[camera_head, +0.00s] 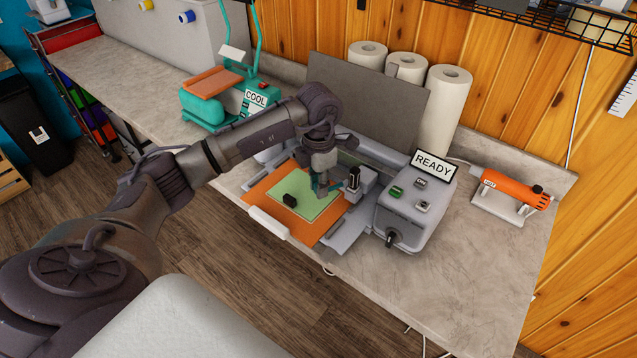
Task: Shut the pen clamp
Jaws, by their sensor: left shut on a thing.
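The plotter (405,220) stands on the bench with a READY sign on its right housing. Its grey pen carriage (367,180) holds an upright black pen (354,176). The pen clamp is too small to make out, and I cannot tell whether it is open or shut. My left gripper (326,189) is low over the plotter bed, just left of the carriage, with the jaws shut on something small. Teal and red bits show at the fingertips, partly hidden by the gripper. My right gripper is not in view.
A teal press (205,110) with a COOL sign is at left. White rolls (445,105) and an orange tool (514,190) are right.

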